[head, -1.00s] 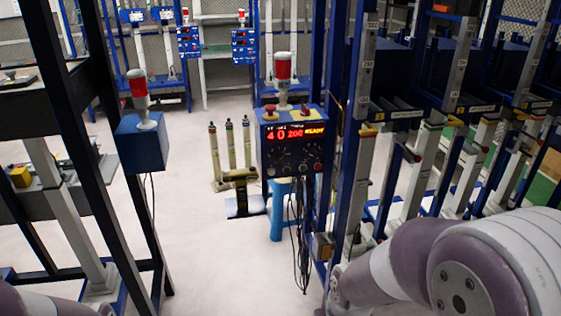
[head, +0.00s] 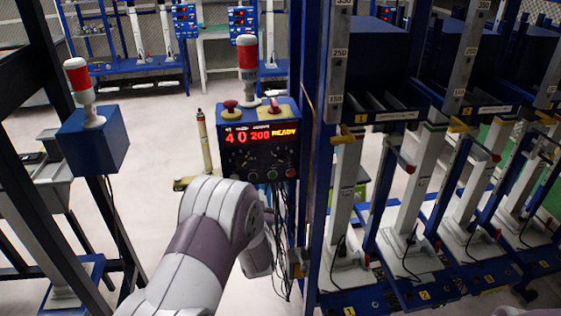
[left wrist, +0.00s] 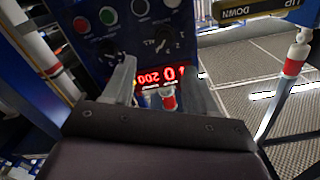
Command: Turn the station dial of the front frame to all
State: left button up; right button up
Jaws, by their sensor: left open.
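The blue control box (head: 285,118) of the front frame stands at the centre of the head view, its red display reading 40 200 READY. Small dark dials (head: 232,164) sit below the display, too small there to read. The left wrist view shows the panel upside down. One dial (left wrist: 164,34) there has markings around it and looks like the station dial; its setting is unclear. A second dial (left wrist: 109,46) is beside it. My left gripper (left wrist: 161,78) is open and empty, its fingers pointing at the panel; contact cannot be judged. My arm hides it in the head view. My right gripper is out of view.
A blue box with a red-and-white lamp (head: 95,140) stands left of my arm. Blue frame posts (head: 310,150) rise close on the box's right. Cables (head: 283,240) hang below it.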

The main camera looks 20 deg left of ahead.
aim_at(243, 165)
pick_arm(q)
jog(key=x, duration=0.3)
jog(key=p+x, duration=0.1)
jog(key=x, duration=0.4)
jog(key=shift+w+a+r, duration=0.25)
jog(key=shift+a+r, duration=0.05)
jog(key=shift+a, duration=0.05)
jog(key=x, duration=0.3)
jog(key=shift+s+a+r+p, duration=0.1)
jog(key=shift+s+a+p, duration=0.15)
jog(key=shift+p, duration=0.15)
jog(key=shift+w, duration=0.4)
jog(key=shift+s, duration=0.1)
jog(key=c, duration=1.1)
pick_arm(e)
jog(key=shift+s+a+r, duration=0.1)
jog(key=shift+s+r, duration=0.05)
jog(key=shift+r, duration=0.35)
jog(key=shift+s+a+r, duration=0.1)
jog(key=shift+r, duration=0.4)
